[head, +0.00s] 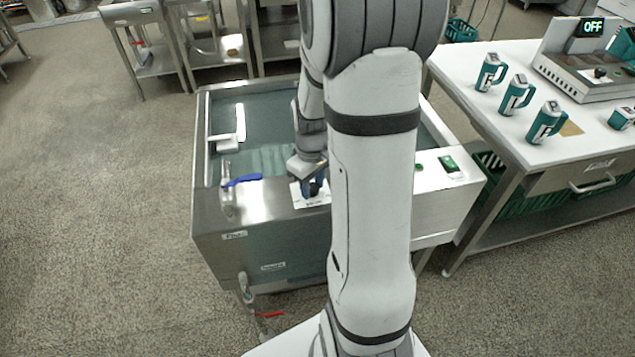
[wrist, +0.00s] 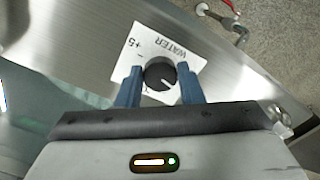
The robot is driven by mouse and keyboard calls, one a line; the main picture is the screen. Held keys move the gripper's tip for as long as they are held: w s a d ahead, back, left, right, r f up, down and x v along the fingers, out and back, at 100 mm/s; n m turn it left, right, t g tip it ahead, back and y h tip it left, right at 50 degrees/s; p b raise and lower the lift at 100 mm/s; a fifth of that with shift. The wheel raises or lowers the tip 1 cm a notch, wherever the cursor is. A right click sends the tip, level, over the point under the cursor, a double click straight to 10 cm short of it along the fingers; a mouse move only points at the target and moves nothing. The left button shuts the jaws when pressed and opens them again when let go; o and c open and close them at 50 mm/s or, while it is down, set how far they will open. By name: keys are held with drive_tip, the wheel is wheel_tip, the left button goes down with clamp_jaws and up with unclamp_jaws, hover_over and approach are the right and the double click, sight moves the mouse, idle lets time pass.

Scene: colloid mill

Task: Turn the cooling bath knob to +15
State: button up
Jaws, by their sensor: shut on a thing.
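The cooling bath (head: 265,215) is a steel tank of water in the middle of the head view. Its black round knob (wrist: 157,73) sits on a white plate (wrist: 128,68), which reads "WATER" and "+5" upside down in the wrist view. The knob's white pointer line slants to the lower right there, away from the "+5" mark. The other scale marks are hidden by my gripper. My gripper (wrist: 155,88) has its two blue fingers on either side of the knob and is shut on it. In the head view my gripper (head: 313,187) is at the bath's front ledge, and the knob is hidden.
A blue-handled tap (head: 242,180) stands left on the ledge. Green buttons (head: 448,163) are on its right part. A red-handled drain valve (head: 270,314) is low in front. The right table (head: 480,125) holds teal jugs (head: 515,95) and a device (head: 585,72) showing "OFF".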

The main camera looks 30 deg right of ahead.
sight(312, 188)
drive_tip(key=m, duration=0.5)
drive_tip(key=shift+w+a+r, duration=0.1)
drive_tip(key=shift+w+r, duration=0.05)
drive_tip(key=shift+w, duration=0.1)
drive_tip(key=shift+m, duration=2.2)
drive_tip(key=o, duration=1)
drive_tip(key=shift+s, duration=0.1)
drive_tip(key=shift+r+p, duration=0.5)
drive_tip(key=shift+r, duration=3.3)
